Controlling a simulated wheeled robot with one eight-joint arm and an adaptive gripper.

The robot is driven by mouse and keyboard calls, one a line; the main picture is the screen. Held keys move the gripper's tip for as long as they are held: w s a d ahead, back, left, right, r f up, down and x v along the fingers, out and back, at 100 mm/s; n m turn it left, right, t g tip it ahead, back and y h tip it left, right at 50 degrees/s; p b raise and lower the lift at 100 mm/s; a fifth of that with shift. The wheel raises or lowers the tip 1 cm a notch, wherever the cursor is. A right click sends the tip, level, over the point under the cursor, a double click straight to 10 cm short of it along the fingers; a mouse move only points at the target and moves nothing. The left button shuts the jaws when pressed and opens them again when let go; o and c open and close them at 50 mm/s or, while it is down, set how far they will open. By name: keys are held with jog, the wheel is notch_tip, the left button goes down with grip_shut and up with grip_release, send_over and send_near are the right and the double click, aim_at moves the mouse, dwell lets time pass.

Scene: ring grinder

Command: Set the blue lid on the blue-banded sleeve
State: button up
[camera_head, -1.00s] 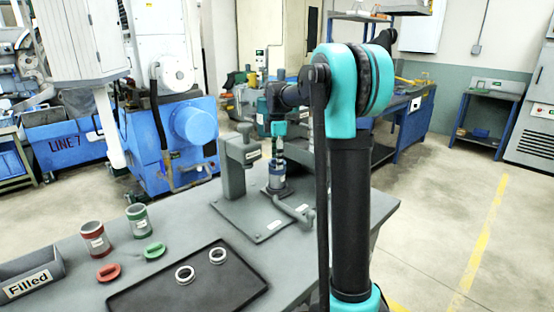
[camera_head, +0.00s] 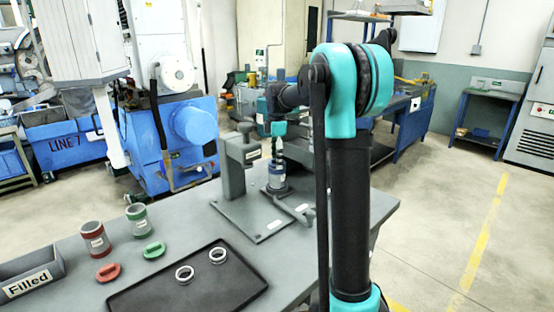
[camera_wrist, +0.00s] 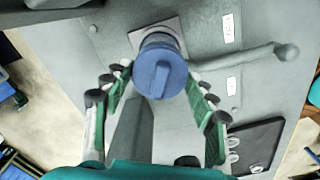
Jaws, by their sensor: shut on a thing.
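The blue lid (camera_wrist: 160,73), round with a raised bar across its top, shows between the fingertips of my gripper (camera_wrist: 158,82) in the wrist view. My gripper is shut on it. The blue-banded sleeve (camera_head: 277,184) stands upright on the grey fixture plate in the head view, directly below my gripper (camera_head: 278,158). The lid is over the sleeve's top and hides its opening in the wrist view. I cannot tell whether the lid is fully seated.
A grey post (camera_head: 233,168) stands left of the sleeve, and a lever handle (camera_head: 296,211) lies to its right. Red (camera_head: 95,238) and green (camera_head: 138,220) banded sleeves, their red (camera_head: 108,272) and green (camera_head: 154,250) lids, and a dark tray (camera_head: 200,292) with two rings are nearer.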

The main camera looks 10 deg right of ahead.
jog(key=o, duration=0.9)
jog(key=shift+o, duration=0.6)
jog(key=o, duration=0.3)
jog(key=shift+r, duration=0.15)
jog(key=shift+r, duration=3.35)
